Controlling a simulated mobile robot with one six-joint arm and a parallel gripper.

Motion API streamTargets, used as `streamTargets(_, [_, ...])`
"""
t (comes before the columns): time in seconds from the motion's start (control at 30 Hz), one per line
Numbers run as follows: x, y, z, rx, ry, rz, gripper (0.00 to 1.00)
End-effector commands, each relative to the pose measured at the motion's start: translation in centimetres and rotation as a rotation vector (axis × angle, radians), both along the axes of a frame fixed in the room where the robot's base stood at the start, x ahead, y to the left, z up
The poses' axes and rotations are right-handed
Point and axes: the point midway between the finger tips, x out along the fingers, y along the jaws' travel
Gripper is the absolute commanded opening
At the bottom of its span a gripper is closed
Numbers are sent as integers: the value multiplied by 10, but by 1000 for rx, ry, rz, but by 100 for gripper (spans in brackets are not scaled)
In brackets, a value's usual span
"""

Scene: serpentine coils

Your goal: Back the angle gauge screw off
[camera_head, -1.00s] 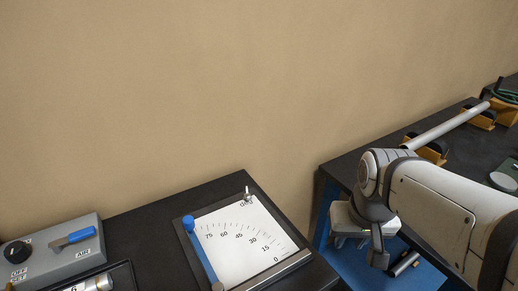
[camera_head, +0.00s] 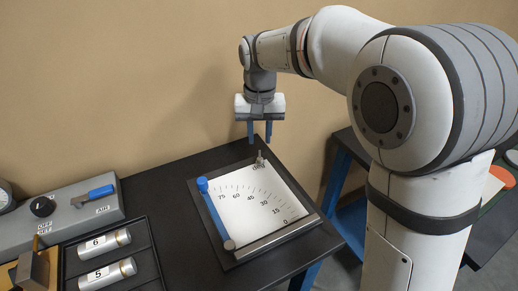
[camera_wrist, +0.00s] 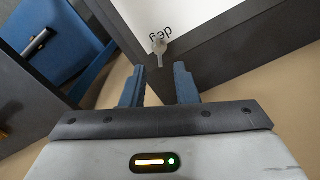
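The angle gauge (camera_head: 262,208) is a framed white dial plate on the dark bench, marked in degrees, with a blue-ended pointer arm (camera_head: 210,205) along its left side. Its small metal screw (camera_head: 260,158) stands at the plate's far corner. In the wrist view the screw (camera_wrist: 158,46) shows beside the "deg" lettering, just beyond the fingertips. My gripper (camera_head: 260,138) hangs pointing down above and behind that corner, its two blue fingers apart. In the wrist view the gripper (camera_wrist: 158,80) is open with nothing between its fingers.
A grey box with a blue lever (camera_head: 95,196) and a black knob stands at the left. A dark tray (camera_head: 148,262) holding metal cylinders marked 5 and 6 lies in front of it. Another dark bench with blue legs (camera_head: 345,200) is at the right, beyond a gap.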

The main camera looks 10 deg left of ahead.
Motion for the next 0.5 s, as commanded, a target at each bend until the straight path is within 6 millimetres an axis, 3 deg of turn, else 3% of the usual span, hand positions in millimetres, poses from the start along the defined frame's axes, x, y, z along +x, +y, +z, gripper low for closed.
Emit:
streamTargets(0.23, [-1, -1, -41, -2, 3, 1, 27])
streamTargets(0.5, [-1, 0, -57, 0, 0, 1, 27])
